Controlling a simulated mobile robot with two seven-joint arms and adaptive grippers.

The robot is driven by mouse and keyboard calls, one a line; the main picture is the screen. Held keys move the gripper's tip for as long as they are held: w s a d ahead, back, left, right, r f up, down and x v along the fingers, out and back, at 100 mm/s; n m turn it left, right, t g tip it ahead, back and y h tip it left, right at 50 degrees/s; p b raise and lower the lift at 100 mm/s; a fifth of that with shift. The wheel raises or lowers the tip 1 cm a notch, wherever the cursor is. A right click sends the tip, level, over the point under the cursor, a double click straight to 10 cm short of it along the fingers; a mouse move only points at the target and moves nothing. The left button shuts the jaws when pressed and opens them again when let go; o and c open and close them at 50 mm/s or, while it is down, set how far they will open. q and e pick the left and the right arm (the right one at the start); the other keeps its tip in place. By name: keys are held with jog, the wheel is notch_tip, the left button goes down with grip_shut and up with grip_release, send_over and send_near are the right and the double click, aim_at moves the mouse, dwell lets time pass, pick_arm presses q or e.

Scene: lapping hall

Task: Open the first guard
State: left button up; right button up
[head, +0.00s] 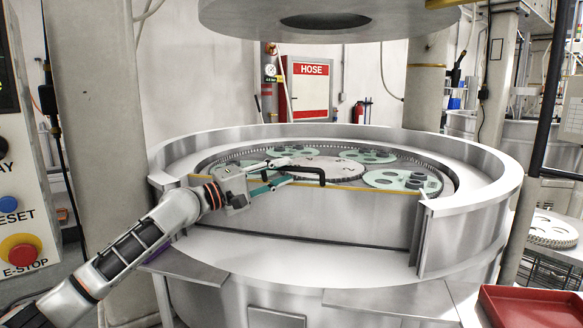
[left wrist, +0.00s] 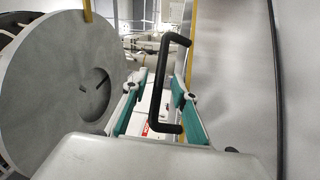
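The first guard (head: 335,213) is a curved grey metal panel with a yellow top edge. It stands upright across the front opening of the round lapping machine. A black bar handle (head: 322,178) sits at its top edge; it also shows in the left wrist view (left wrist: 164,62). My left gripper (head: 279,173) is at the handle, with teal-padded fingers spread apart. In the left wrist view the handle lies between the two fingers, with gaps visible on both sides. Whether a finger touches it is hard to tell. My right gripper is not in view.
Inside the machine, teal carriers (head: 402,180) lie around a toothed centre plate (head: 315,168). A big upper plate (head: 330,22) hangs above. A control panel with an E-stop (head: 19,252) is at left. A red tray (head: 530,305) is at lower right.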

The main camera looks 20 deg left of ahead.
pick_arm(q)
jog(key=shift+x, duration=1.5)
grip_shut()
